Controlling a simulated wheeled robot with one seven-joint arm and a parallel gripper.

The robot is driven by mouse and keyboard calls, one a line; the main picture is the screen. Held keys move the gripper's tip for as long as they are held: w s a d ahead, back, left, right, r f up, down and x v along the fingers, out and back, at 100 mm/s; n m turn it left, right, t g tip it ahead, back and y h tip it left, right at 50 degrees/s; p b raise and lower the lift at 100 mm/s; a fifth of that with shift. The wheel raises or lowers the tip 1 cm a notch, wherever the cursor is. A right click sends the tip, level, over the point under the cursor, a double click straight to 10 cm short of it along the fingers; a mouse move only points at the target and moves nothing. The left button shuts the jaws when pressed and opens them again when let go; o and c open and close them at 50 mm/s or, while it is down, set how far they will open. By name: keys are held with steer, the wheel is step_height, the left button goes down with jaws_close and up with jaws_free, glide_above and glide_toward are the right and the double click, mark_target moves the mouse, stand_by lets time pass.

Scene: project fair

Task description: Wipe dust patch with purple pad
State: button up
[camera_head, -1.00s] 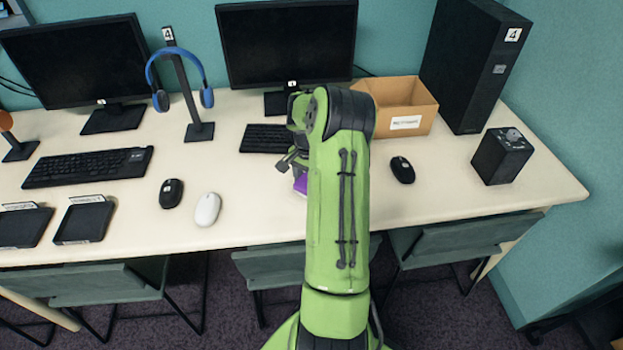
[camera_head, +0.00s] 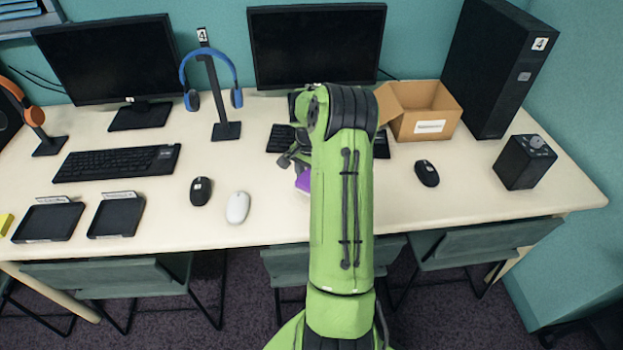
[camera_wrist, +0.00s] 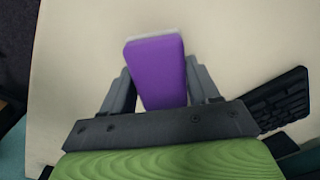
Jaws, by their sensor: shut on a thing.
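The purple pad (camera_wrist: 158,72) is between the two fingers of my gripper (camera_wrist: 160,88) in the wrist view, and the gripper is shut on it. A pale strip shows along the pad's far end. In the head view a small part of the purple pad (camera_head: 303,181) shows left of my green arm, over the desk (camera_head: 270,205). My arm hides most of the gripper there. I cannot tell whether the pad touches the desk. I cannot make out a dust patch in either view.
A black keyboard (camera_head: 381,146) lies behind my arm and shows at right in the wrist view (camera_wrist: 275,98). A white mouse (camera_head: 238,207) and a black mouse (camera_head: 200,191) lie left. Another black mouse (camera_head: 427,173), a cardboard box (camera_head: 425,112) and a black speaker (camera_head: 524,162) stand right.

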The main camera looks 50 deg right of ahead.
steer(key=shift+r+p, duration=1.9)
steer(key=shift+r, duration=0.85)
steer(key=shift+a, duration=0.1)
